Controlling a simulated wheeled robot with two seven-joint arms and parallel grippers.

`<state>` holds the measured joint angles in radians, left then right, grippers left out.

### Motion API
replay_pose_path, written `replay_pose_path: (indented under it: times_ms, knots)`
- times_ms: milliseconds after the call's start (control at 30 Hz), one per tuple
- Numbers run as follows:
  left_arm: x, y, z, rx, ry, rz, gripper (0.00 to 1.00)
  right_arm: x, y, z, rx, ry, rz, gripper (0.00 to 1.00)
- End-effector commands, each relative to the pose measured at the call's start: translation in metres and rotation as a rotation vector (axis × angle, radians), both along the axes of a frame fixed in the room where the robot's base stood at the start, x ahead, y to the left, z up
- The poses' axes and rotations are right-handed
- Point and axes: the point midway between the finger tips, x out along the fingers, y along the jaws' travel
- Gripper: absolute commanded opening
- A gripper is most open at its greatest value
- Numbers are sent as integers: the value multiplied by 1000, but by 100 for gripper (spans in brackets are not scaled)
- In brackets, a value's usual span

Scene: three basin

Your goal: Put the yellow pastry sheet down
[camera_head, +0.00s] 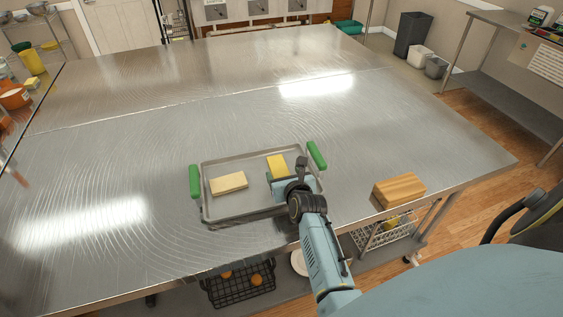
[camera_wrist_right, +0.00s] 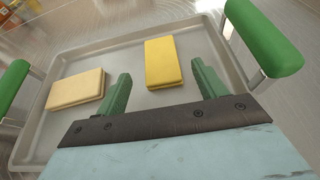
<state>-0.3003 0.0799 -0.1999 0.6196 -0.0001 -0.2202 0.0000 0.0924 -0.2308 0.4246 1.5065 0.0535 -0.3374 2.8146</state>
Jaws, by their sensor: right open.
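The yellow pastry sheet (camera_head: 276,165) lies in the right part of a grey metal tray (camera_head: 237,211) with green handles. In the right wrist view the yellow sheet (camera_wrist_right: 162,63) lies flat on the tray floor, a little beyond and between my fingertips. A paler, cream pastry sheet (camera_head: 229,183) lies in the left part of the tray; it also shows in the right wrist view (camera_wrist_right: 76,89). My right gripper (camera_head: 281,181) is over the right side of the tray, its green fingers (camera_wrist_right: 160,82) spread apart and empty. My left gripper is in neither view.
The tray stands near the front edge of a large steel table (camera_head: 130,165). A wooden block (camera_head: 399,190) sits to the right of the tray. The table is clear to the left and behind. The tray's green handles (camera_head: 316,155) stand up at its sides.

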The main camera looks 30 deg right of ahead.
Motion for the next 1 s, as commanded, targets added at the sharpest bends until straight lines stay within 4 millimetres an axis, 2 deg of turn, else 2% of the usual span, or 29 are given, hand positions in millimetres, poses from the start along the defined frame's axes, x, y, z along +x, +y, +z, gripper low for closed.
replay_pose_path:
  times_ms: [33, 100, 400, 600, 1000]
  knots:
    - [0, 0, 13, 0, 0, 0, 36, -8, 3, 7, 2, 4, 0, 70]
    - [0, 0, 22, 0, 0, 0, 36, -17, 5, 11, 2, 4, 1, 70]
    - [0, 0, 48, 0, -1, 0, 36, -46, 14, 22, 1, 1, 1, 70]
    - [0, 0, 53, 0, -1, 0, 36, -53, 16, 23, -1, 0, 0, 70]
    - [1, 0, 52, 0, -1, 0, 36, -54, 16, 23, 0, 0, 0, 70]
